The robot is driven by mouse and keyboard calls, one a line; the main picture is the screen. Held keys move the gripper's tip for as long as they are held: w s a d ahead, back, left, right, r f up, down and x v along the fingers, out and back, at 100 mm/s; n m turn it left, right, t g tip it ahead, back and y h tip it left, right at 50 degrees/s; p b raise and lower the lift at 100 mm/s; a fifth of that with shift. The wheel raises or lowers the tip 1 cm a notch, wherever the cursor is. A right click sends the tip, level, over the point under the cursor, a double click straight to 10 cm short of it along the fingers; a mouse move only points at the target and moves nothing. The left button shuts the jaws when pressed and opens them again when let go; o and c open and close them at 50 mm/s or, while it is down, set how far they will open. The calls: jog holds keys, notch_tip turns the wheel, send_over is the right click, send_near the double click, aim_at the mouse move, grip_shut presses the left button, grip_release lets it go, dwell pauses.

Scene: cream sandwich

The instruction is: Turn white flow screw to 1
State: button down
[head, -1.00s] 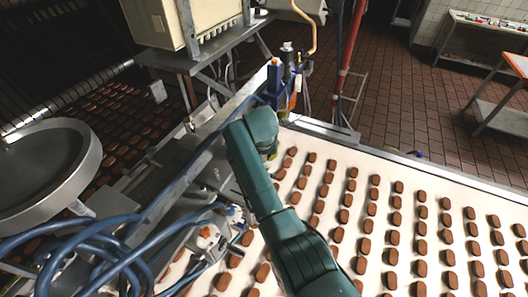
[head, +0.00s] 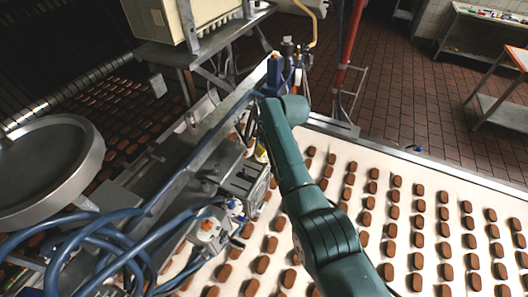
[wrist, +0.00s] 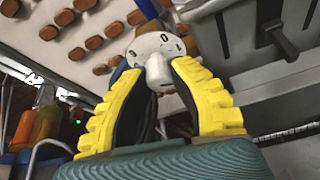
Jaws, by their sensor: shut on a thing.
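The white flow screw (wrist: 158,72) is a white knob in front of a round white dial (wrist: 157,44) in the wrist view. A dark 0 shows near the dial's top, with other marks too small to read surely. My gripper (wrist: 158,80) has yellow ribbed fingers with dark inner pads, one on each side of the knob, shut on it. In the head view only a small yellow bit of my gripper (head: 262,154) shows beside the metal machine; my arm hides the screw.
A white conveyor belt (head: 330,170) with rows of brown biscuits lies to the right. Blue hoses (head: 120,235) and a round metal pan (head: 45,165) are at the left. A metal block (head: 243,180) stands close to my gripper.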

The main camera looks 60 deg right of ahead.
jog(key=f+n+b, duration=0.1)
jog(key=b, duration=0.1)
jog(key=shift+n+y+b, duration=0.3)
jog(key=shift+n+y, duration=0.1)
jog(key=n+y+b, duration=0.1)
jog(key=n+b, duration=0.1)
jog(key=b, duration=0.1)
jog(key=shift+r+b, duration=0.15)
jog(key=shift+b, duration=0.15)
jog(key=shift+r+n+b, duration=0.15)
jog(key=shift+n+b, duration=0.45)
jog(key=shift+b, duration=0.1)
jog(key=c, duration=0.9)
grip_release()
jog(key=shift+r, duration=0.15)
jog(key=v, duration=1.2)
jog(key=shift+d, duration=0.1)
